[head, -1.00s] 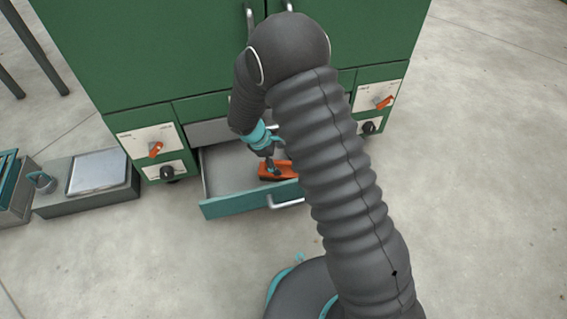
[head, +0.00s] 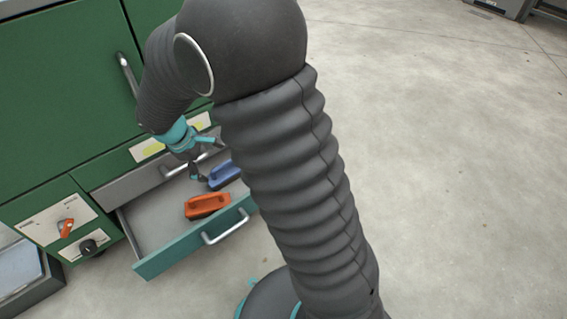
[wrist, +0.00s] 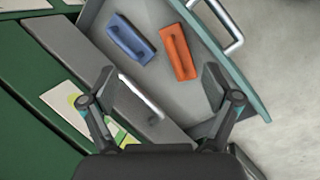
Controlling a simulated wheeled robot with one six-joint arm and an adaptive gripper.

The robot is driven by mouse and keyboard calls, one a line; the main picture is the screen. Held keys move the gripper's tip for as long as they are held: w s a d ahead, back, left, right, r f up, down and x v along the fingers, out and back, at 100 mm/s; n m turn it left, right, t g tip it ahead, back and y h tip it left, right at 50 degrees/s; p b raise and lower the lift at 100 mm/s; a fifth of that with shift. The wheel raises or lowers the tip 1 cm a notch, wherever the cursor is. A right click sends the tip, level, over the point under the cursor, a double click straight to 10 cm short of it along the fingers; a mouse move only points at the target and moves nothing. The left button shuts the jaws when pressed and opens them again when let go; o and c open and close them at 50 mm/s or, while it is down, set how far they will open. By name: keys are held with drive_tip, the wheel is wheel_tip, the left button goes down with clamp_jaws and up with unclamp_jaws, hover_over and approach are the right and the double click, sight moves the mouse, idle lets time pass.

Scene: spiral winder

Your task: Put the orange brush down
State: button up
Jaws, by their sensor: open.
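The orange brush (head: 207,206) lies flat on the floor of the open drawer (head: 190,241), near its teal front. It also shows in the wrist view (wrist: 179,52), clear of both fingers. A similar blue brush (head: 224,174) lies beside it, also seen in the wrist view (wrist: 130,40). My gripper (head: 207,162) is over the back part of the drawer, apart from the orange brush and close to the blue one in the head view. In the wrist view its fingers (wrist: 159,74) are spread wide with nothing between them.
The green cabinet (head: 60,95) stands behind the drawer. A drawer handle (head: 226,228) juts from the front, and another handle (head: 185,163) is behind my gripper. Knobs (head: 66,228) protrude at left. Floor on the right is clear.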

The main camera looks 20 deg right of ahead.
drive_tip(key=s+d+r+m+t+y, duration=0.1)
drive_tip(key=s+d+r+m, duration=0.2)
drive_tip(key=s+d+r, duration=0.3)
drive_tip(key=s+d+r+m+y, duration=0.1)
drive_tip(key=s+d+r+m, duration=0.2)
drive_tip(key=s+r, duration=0.35)
drive_tip(key=s+d+r+m+t, duration=0.1)
drive_tip(key=s+d+r+m, duration=0.1)
drive_tip(key=s, duration=0.3)
drive_tip(key=s+d+r+m+t+y, duration=0.1)
drive_tip(key=s+r+m, duration=0.2)
drive_tip(key=s, duration=0.3)
drive_tip(key=shift+d+r+m+t, duration=0.35)
drive_tip(key=shift+d+m+t, duration=0.05)
drive_tip(key=shift+m, duration=0.2)
